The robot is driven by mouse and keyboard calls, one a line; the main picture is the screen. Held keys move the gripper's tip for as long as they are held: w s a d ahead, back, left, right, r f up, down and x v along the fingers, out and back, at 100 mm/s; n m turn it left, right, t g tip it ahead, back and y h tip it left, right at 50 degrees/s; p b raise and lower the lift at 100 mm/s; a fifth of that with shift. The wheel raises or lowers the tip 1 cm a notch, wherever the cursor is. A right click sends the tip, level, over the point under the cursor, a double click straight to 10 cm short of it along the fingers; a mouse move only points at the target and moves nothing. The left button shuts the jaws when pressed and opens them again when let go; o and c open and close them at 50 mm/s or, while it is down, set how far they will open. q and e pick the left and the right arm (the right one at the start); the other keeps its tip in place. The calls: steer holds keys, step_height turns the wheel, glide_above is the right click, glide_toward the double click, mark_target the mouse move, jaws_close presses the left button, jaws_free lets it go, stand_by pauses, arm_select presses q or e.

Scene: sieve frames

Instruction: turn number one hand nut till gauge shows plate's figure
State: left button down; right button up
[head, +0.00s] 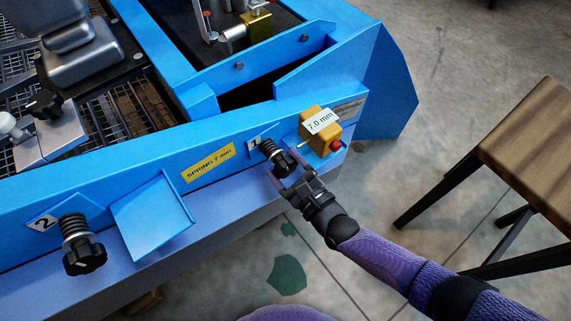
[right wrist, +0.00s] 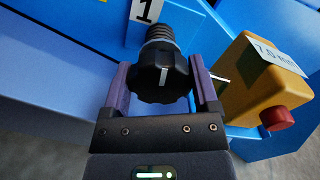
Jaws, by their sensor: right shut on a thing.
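The number one hand nut (head: 281,161) is a black lobed knob on a threaded stud, on the blue frame's sloping side. In the right wrist view the nut (right wrist: 162,78) shows a white line on its face, below a "1" label (right wrist: 146,10). My right gripper (head: 284,176) is shut on this nut, one finger on each side. The yellow gauge (head: 312,130) with a red button sits just right of the nut and reads "7.0 mm". The yellow plate (head: 208,162) on the frame reads "SPRING 7 mm". My left gripper is not in view.
A second black nut (head: 84,256) with a "2" label (head: 41,222) is at the lower left. A blue bracket (head: 152,216) sticks out between the two nuts. A wooden stool (head: 530,140) stands at the right on the concrete floor.

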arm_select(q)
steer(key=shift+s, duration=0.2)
arm_select(e)
steer(key=shift+f+m, duration=0.1)
steer(key=shift+m, duration=1)
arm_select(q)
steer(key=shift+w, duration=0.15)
arm_select(e)
steer(key=o, duration=1.1)
steer(key=shift+d, duration=0.1)
steer(key=shift+s+d, duration=0.2)
steer(key=shift+s, duration=0.1)
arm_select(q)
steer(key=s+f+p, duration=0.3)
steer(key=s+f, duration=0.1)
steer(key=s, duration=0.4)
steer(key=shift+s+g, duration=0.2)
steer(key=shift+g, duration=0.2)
arm_select(e)
steer(key=shift+v, duration=4.6)
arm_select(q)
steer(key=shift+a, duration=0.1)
